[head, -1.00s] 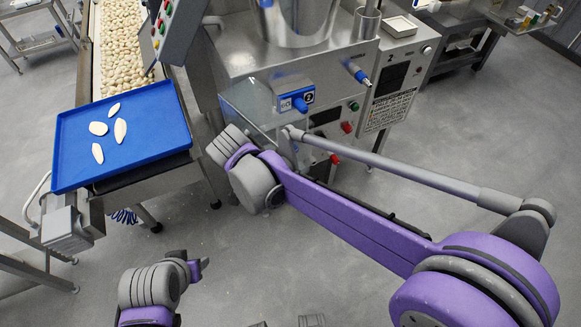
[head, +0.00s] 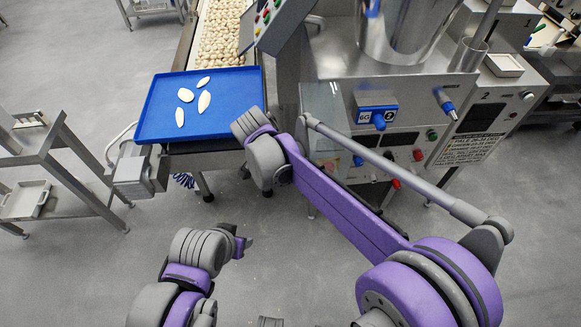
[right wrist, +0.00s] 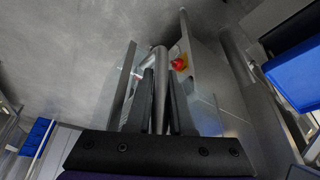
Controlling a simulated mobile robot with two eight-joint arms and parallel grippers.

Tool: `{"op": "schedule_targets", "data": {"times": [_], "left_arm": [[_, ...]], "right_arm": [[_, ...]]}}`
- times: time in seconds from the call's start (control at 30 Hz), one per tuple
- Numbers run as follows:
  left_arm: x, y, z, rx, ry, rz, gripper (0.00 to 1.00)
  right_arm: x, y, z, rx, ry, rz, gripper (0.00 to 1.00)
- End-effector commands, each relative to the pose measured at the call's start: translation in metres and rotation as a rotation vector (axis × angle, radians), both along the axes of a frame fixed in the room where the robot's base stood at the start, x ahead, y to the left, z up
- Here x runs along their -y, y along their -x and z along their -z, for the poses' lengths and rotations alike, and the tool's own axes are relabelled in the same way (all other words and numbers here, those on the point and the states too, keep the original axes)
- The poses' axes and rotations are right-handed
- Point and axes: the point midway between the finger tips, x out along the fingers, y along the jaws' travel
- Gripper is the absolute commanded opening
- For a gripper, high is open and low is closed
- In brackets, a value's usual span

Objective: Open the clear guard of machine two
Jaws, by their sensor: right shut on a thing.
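A clear panel (right wrist: 118,88) shows beside the fingers. In the head view the right fingers are hidden. My left gripper (head: 242,246) is low, over open floor, apart from the machine; its jaws are unclear.
A blue tray (head: 222,118) with several pale pasta pieces sits at the conveyor's end (head: 228,38), left of the machine. A metal stand (head: 62,150) is at the left. Red buttons (head: 417,155) are on the machine's front.

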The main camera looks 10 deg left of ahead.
Motion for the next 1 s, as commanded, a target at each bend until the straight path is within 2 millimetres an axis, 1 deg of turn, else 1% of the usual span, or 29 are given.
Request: {"op": "schedule_targets", "data": {"times": [0.13,0.17,0.3,0.33,0.57,0.67,0.77,1.0], "left_arm": [[0.000,0.000,0.000,0.000,0.000,0.000,0.50],[0.000,0.000,0.000,0.000,0.000,0.000,0.50],[0.000,0.000,0.000,0.000,0.000,0.000,0.50],[0.000,0.000,0.000,0.000,0.000,0.000,0.50],[0.000,0.000,0.000,0.000,0.000,0.000,0.50],[0.000,0.000,0.000,0.000,0.000,0.000,0.50],[0.000,0.000,-0.001,0.000,0.000,0.000,0.50],[0.000,-0.001,-0.004,0.002,0.000,0.000,0.50]], "right_arm": [[0.000,0.000,0.000,-0.002,0.001,-0.001,0.00],[0.000,0.000,0.000,-0.002,0.001,-0.001,0.22],[0.000,0.000,0.000,-0.001,0.000,-0.001,0.47],[0.000,0.000,0.000,-0.001,0.000,-0.001,0.50],[0.000,0.000,0.000,-0.001,0.000,-0.001,0.50],[-0.001,0.001,-0.003,-0.001,0.000,-0.001,0.50],[-0.004,0.004,-0.013,-0.001,-0.001,-0.002,0.50],[-0.016,0.017,-0.057,-0.001,-0.001,-0.003,0.50]]}}
